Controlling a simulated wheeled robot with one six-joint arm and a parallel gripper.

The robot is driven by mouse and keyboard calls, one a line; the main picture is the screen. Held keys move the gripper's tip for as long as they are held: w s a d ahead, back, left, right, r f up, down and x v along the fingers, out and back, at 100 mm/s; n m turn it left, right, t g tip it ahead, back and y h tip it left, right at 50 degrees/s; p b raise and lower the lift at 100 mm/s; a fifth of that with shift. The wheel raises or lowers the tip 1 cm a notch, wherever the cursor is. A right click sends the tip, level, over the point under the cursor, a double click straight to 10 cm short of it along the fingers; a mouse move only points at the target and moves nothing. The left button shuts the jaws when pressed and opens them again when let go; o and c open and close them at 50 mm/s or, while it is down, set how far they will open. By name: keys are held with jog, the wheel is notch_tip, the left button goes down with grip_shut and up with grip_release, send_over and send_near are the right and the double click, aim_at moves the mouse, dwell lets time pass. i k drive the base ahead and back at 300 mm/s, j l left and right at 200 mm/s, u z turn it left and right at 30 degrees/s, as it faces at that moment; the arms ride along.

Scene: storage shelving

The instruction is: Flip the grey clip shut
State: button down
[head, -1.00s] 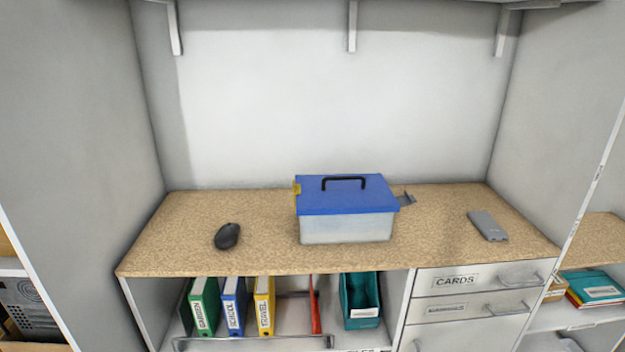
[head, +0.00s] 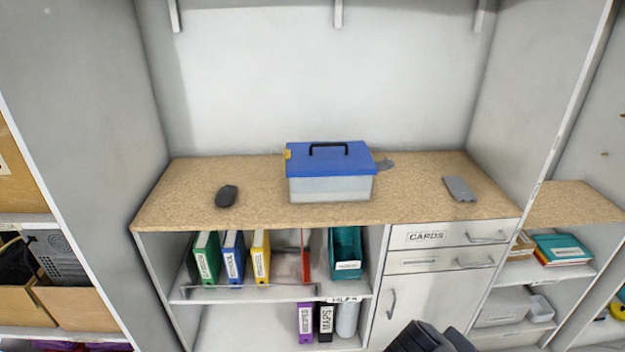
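A box with clear walls (head: 330,190) and a blue lid (head: 328,158) stands on the worktop, its black handle (head: 328,146) upright on top. The grey clip (head: 385,164) sticks out from the box's right side, swung outward away from the wall. A yellow clip (head: 288,154) sits at the lid's left edge and looks folded down. A dark part of my arm shows at the bottom edge, well below and in front of the box. My gripper's fingers are not in view.
The speckled worktop (head: 260,208) holds a black mouse (head: 227,196) at left and a flat grey device (head: 459,189) at right. Side panels close both ends. Below are binders, a teal bin (head: 346,250) and drawers (head: 440,236). The worktop right of the box is mostly free.

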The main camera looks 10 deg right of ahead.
aim_at(384, 165)
jog(key=i+l+z, duration=0.1)
jog(key=i+l, duration=0.8)
jog(key=i, duration=0.15)
